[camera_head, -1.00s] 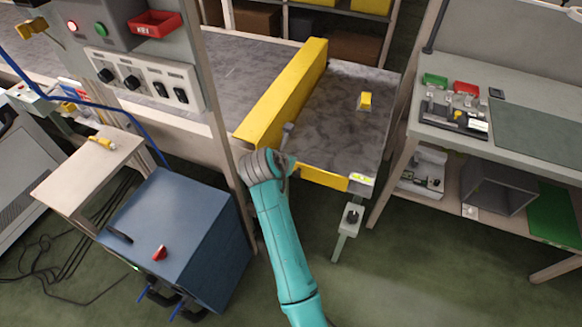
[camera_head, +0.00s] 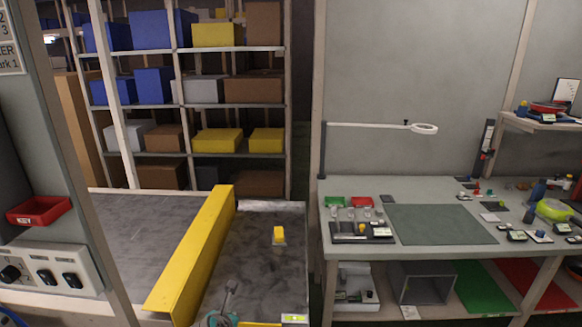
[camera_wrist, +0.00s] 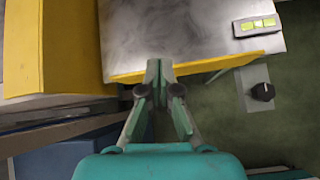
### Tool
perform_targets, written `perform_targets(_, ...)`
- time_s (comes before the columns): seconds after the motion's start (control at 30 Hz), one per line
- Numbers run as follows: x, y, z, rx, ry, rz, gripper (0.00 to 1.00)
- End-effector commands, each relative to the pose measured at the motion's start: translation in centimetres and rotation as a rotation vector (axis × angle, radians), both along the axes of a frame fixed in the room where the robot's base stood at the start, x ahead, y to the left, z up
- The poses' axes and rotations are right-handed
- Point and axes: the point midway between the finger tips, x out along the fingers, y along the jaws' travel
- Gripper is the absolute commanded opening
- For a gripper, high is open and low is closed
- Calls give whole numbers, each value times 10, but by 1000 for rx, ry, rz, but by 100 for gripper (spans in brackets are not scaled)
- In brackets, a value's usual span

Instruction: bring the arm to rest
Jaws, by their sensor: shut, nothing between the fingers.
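My gripper (camera_wrist: 159,72) is in the middle of the wrist view, its two fingers together with nothing between them. Its fingertips show over the near edge of the grey conveyor surface (camera_wrist: 180,35).
A yellow guide bar (camera_head: 195,255) runs along the conveyor's left part. A small yellow piece (camera_head: 279,234) sits on the belt. A workbench (camera_head: 350,255) stands to the right and shelves with bins (camera_head: 215,142) behind. A control panel (camera_head: 40,272) is at the left.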

Motion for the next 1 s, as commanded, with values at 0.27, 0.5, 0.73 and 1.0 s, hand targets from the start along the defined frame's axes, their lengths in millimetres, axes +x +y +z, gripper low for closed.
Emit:
perform_targets(0.27, -42, -83, -85, 290, -20, -206, 0)
perform_targets(0.5, -96, -149, -134, 566, -31, -388, 0)
perform_targets(0.73, -160, -206, -160, 842, -35, -567, 0)
perform_targets(1.0, -243, -261, -165, 1180, -32, -782, 0)
